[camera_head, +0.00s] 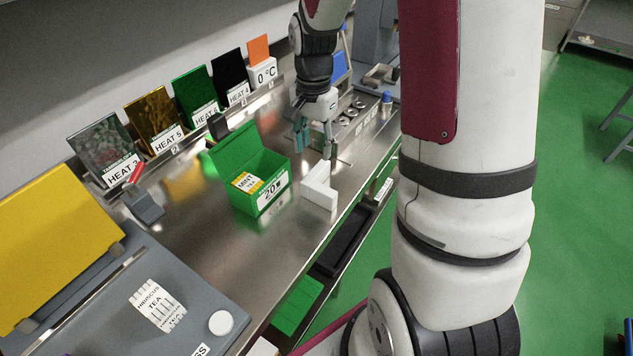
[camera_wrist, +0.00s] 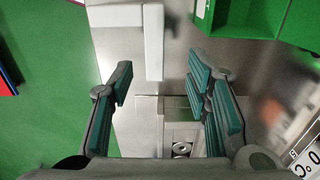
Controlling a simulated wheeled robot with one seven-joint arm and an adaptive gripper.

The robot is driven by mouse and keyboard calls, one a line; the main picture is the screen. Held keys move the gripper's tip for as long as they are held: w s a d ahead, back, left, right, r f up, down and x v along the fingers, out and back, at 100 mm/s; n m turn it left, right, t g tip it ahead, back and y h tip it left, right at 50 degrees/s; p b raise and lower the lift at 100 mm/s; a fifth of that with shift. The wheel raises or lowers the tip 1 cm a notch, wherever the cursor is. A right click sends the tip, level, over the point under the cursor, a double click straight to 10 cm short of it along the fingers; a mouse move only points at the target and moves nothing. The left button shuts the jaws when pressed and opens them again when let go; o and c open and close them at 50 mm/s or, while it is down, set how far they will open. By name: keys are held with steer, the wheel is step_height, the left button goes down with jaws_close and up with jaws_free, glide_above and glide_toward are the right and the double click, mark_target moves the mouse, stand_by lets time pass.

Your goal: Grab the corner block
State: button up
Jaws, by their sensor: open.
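The corner block is a white L-shaped piece (camera_head: 320,187) on the steel counter, to the right of the green box in the head view. In the wrist view the white block (camera_wrist: 154,40) lies at the top, beyond my fingertips, with its short arm pointing left. My gripper (camera_head: 316,140) is above the counter, just behind the block in the head view. In the wrist view its two teal-padded fingers (camera_wrist: 160,85) are wide apart with nothing between them. The fingers appear apart from the block.
An open green box (camera_head: 262,183) labelled 20 holds a packet beside the block; its edge shows at the wrist view's top right. Several heat-labelled panels (camera_head: 157,117) line the wall. A grey machine with a yellow lid (camera_head: 55,240) stands front left. The counter's front edge is near the block.

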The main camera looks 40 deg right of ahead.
mark_target(315, 171)
step_height(315, 171, down, 3)
steer(key=shift+s+r, duration=0.1)
steer(key=shift+s+a+f+p, duration=0.1)
steer(key=shift+s+f+p, duration=0.1)
steer(key=shift+f, duration=1.15)
steer(key=shift+s+a+f+p, duration=0.1)
steer(key=shift+s+f, duration=0.05)
steer(key=shift+f, duration=1.15)
steer(key=shift+c, duration=0.3)
jaws_close()
